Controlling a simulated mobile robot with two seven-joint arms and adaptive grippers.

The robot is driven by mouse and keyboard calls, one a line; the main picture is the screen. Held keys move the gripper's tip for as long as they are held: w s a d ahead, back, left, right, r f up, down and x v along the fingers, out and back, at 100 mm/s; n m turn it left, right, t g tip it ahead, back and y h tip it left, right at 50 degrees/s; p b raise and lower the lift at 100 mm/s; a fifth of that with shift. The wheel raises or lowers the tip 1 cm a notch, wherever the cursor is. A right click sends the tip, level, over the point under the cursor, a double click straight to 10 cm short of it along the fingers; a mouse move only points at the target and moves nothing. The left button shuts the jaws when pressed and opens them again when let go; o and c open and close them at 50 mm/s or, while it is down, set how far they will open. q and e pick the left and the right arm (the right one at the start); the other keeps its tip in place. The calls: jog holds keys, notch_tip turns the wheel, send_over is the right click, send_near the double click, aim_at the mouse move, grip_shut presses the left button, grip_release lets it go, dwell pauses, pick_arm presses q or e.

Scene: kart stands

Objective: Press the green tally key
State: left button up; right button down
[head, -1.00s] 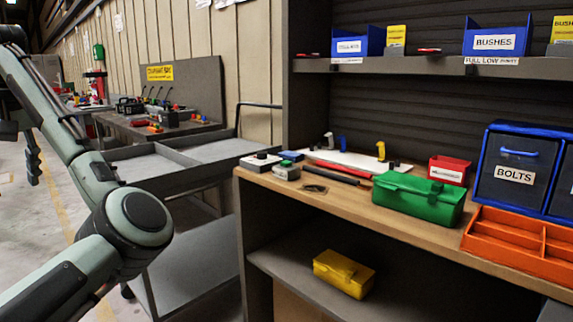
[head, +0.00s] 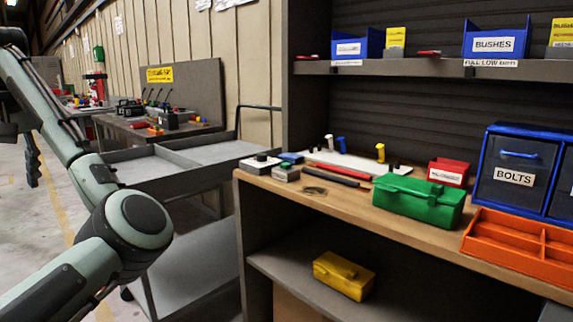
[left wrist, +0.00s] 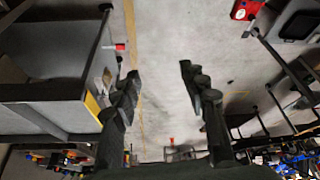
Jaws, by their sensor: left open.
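The green tally key is a small grey box with a green button on top (head: 286,171), on the left end of the wooden bench top. Beside it, to the left, is a pale box with a black button (head: 260,163). My left gripper (head: 32,165) hangs at the far left of the head view, over the floor and well apart from the bench. In the left wrist view its two dark fingers are spread with nothing between them (left wrist: 160,76). The key cannot be made out in the left wrist view. My right gripper is not in view.
A blue block (head: 291,157) sits just behind the key, and a coiled dark ring (head: 314,191) lies in front. A green case (head: 418,203) and an orange tray (head: 520,244) stand to the right. A grey cart (head: 150,168) stands left of the bench.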

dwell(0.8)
pick_arm(q)
jog(key=w+a+f+m+y, duration=0.2)
jog(key=f, duration=0.8)
jog(key=w+a+f+m+y, duration=0.1)
jog(key=w+f+m+y, duration=0.15)
jog(key=f, duration=0.85)
jog(key=s+d+f+m+t+h, duration=0.1)
jog(key=d+f+m, duration=0.1)
jog(key=f, duration=0.6)
jog(key=s+d+f+m+t, duration=0.1)
jog(key=d+f+m, duration=0.1)
jog(key=f, duration=0.6)
jog(key=s+d+f+m+h, duration=0.1)
jog(key=s+d+f+m, duration=0.1)
jog(key=s+d+f, duration=0.55)
jog(key=s+d+f+m+h, duration=0.15)
jog(key=s+f, duration=0.35)
jog(key=f, duration=0.5)
jog(key=s+d+f+m+h, duration=0.1)
jog(key=s+d+f+h, duration=0.1)
jog(key=s+d+f, duration=0.5)
jog(key=s+d+f+m+g+h, duration=0.1)
jog(key=s+d+f, duration=0.3)
jog(key=s+f, duration=0.3)
jog(key=s, duration=0.4)
jog(key=shift+f+g+h, duration=0.3)
jog(key=shift+h, duration=0.1)
jog(key=shift+c, duration=1.1)
